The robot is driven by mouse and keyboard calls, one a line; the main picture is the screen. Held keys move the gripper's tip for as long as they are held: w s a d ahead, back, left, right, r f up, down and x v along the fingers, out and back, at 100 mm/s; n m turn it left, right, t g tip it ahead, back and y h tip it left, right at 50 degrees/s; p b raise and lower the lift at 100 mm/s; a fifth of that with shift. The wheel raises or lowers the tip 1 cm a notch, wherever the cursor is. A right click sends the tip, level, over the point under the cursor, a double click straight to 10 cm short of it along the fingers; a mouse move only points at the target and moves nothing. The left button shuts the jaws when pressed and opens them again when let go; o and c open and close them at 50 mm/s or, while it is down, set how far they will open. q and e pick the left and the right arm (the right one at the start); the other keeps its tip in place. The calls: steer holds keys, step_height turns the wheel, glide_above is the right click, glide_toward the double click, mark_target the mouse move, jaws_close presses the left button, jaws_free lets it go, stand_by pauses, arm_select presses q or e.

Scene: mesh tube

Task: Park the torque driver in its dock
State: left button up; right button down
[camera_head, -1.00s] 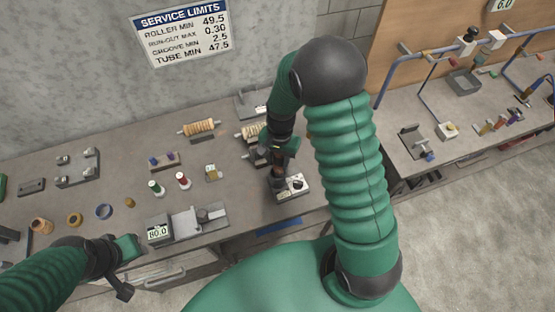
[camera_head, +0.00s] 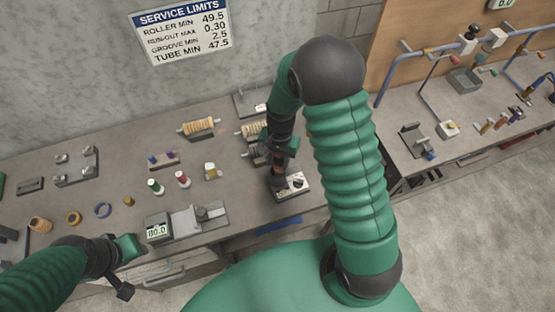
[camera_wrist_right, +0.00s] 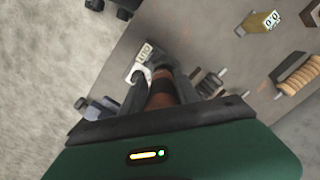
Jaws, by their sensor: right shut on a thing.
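My right gripper (camera_head: 279,165) is shut on the torque driver, a dark upright cylinder with a brown band. The driver (camera_wrist_right: 160,92) shows between the dark fingers in the right wrist view. In the wrist view a white hooked piece (camera_wrist_right: 144,72) lies close beside the driver; I cannot tell whether this is the dock. My left gripper (camera_head: 126,268) hangs at the bench's front edge, its jaws unclear.
Ribbed rollers (camera_head: 199,127) lie behind and left of the right gripper. The front edge is close to the pale box.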

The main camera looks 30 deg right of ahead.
mark_target(278, 172)
steer(key=shift+f+b, duration=1.2)
steer(key=shift+f, duration=0.55)
stand_by(1.3)
steer(key=c, duration=0.8)
jaws_free()
steer(key=shift+s, duration=0.1)
steer(key=r, duration=0.5)
steer(key=r+b, duration=0.1)
steer(key=r, duration=0.5)
steer(key=d+r+b, duration=0.1)
steer(key=r, duration=0.4)
steer(key=shift+w+d+r, duration=0.1)
steer(key=shift+w+r, duration=0.25)
steer(key=shift+r, duration=0.05)
steer(key=s+a+f+n+t+b, duration=0.1)
steer(key=s+a+f+n+b, duration=0.1)
steer(key=f, duration=0.3)
steer(key=s+a+f+n+t+b, duration=0.1)
steer(key=s+a+f+n+b, duration=0.1)
steer(key=s+f+n+b, duration=0.1)
steer(key=s+a+f+n+t+b, duration=0.1)
steer(key=s+a+f+n+b, duration=0.2)
steer(key=f+n, duration=0.2)
steer(key=shift+s+a+f+n+h+b, duration=0.1)
steer(key=shift+s+f+n+h+b, duration=0.1)
steer(key=shift+f, duration=0.5)
steer(key=shift+s+f+n+h+b, duration=0.1)
steer(key=shift+s+f+h+b, duration=0.1)
steer(key=shift+f, duration=0.45)
